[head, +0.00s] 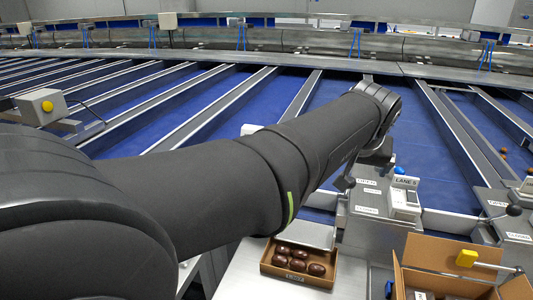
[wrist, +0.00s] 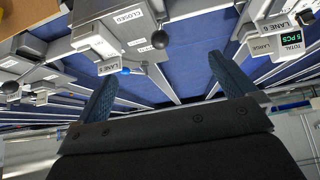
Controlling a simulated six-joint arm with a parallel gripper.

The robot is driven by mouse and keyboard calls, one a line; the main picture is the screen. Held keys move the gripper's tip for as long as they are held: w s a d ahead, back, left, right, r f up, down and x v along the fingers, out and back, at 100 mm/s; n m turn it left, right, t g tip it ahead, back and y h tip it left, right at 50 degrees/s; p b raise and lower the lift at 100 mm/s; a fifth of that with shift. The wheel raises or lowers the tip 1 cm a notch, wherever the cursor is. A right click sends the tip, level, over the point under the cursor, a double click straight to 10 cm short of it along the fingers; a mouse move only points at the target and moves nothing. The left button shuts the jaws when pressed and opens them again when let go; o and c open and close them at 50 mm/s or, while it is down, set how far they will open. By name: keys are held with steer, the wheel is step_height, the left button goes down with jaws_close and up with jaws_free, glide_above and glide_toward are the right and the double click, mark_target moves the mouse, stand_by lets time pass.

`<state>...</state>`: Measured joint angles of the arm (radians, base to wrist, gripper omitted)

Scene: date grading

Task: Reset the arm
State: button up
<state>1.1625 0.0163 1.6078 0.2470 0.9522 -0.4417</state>
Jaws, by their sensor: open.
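My arm (head: 270,165) stretches across the head view from lower left to upper right, over the blue sorting lanes. Its end bends down near the Lane 5 station, and the fingers cannot be made out there. In the wrist view my gripper (wrist: 170,92) has its two blue-grey fingers spread wide apart. Nothing lies between them; blue lane floor and metal dividers show beyond. The wrist picture looks upside down.
A small carton of dark dates (head: 270,268) and an open cardboard box (head: 405,282) stand at the front. The Lane 5 unit (head: 404,200) and lever gates stand near my arm's end. A Lane 6 counter (wrist: 272,18) with display reading 5 PCS is at the wrist view's right.

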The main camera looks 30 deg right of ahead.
steer(key=v, duration=0.9)
steer(key=shift+r, duration=0.1)
steer(key=w+r+n+g+y, duration=0.1)
steer(key=w+g+y, duration=0.15)
steer(key=w, duration=2.05)
steer(key=w+a+f+g+h, duration=0.1)
steer(key=w+a+g, duration=0.1)
steer(key=w+a, duration=0.7)
steer(key=w+a+f+g+h, duration=0.1)
steer(key=w+a+f+g, duration=0.1)
steer(key=w+a, duration=0.65)
steer(key=w+d+x, duration=0.1)
steer(key=x, duration=0.9)
steer(key=shift+w+d+r, duration=0.2)
steer(key=shift+w+d, duration=0.25)
steer(key=shift+w, duration=0.15)
steer(key=shift+t, duration=0.25)
steer(key=s+v, duration=0.1)
steer(key=v, duration=0.9)
steer(key=shift+w, duration=0.5)
